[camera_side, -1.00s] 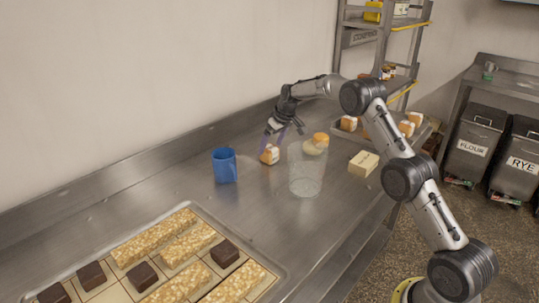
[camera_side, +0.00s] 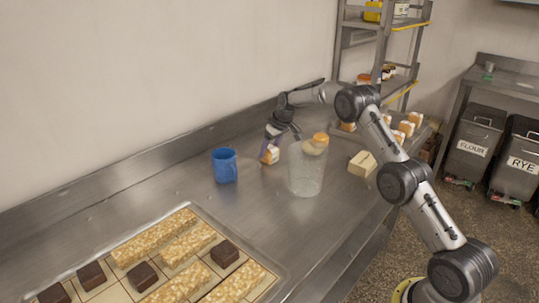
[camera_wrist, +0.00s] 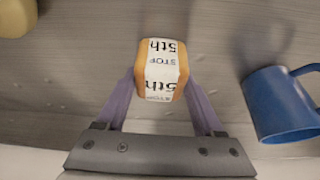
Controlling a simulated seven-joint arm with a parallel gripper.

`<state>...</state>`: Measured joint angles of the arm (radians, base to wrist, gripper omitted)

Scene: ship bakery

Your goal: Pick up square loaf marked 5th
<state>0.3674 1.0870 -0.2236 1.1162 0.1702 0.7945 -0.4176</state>
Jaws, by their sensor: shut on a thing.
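In the side view the loaf (camera_side: 270,155) is at the counter surface, between the blue mug and the clear container. My gripper (camera_side: 271,147) points down and is shut on it. I cannot tell whether the loaf is clear of the counter.
A blue mug (camera_side: 225,166) stands left of the loaf and shows close by in the wrist view (camera_wrist: 282,103). A clear container (camera_side: 306,178) with an orange-topped item is to the right. A pale block (camera_side: 362,164) lies beyond it. A tray (camera_side: 193,208) of bars fills the front left.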

